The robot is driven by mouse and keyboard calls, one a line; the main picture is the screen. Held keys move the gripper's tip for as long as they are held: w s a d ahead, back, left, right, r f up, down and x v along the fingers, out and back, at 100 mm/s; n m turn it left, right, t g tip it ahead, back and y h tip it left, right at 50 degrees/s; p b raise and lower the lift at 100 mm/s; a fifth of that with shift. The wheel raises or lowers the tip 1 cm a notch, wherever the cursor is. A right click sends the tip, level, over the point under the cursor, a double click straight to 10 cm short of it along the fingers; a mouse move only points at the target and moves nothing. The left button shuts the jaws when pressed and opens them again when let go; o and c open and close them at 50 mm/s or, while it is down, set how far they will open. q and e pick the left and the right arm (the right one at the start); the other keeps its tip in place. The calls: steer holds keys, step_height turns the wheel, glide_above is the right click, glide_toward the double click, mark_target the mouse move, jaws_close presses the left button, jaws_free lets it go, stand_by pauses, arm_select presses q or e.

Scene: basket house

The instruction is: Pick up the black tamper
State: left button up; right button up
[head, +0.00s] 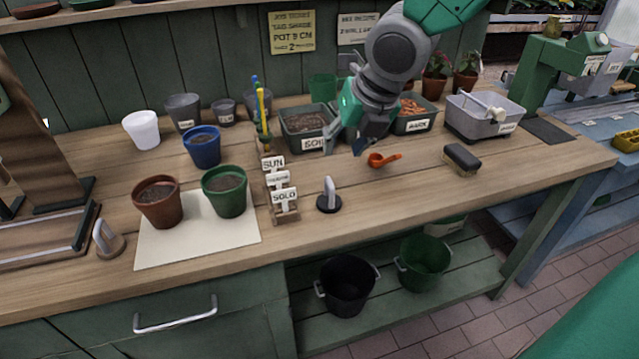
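The black tamper (328,199) stands upright near the front edge of the wooden bench, with a round black base and a pale grey handle. My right gripper (347,142) hangs from the arm that comes in at the top right. It is above and behind the tamper, in front of the soil tray, and apart from the tamper. Its fingers look spread with nothing between them. My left gripper is not in the picture.
A sign rack (284,205) stands just left of the tamper. An orange scoop (383,159) and a black brush (461,158) lie to its right. The soil tray (299,139) is behind. Bare bench (405,200) lies right of the tamper.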

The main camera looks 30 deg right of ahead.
mark_target(331, 182)
steer(key=b+x, duration=0.1)
steer(key=x, duration=0.6)
steer(key=shift+d+f+b, duration=0.2)
steer(key=shift+f+b, duration=0.15)
steer(key=shift+f, duration=0.1)
steer(key=shift+w+d+f, duration=0.15)
steer(key=shift+d+f, duration=0.05)
steer(key=shift+f, duration=0.2)
steer(key=b+x, duration=0.1)
steer(key=x, duration=0.4)
steer(key=shift+d, duration=0.1)
steer(key=shift+s, duration=0.25)
jaws_close()
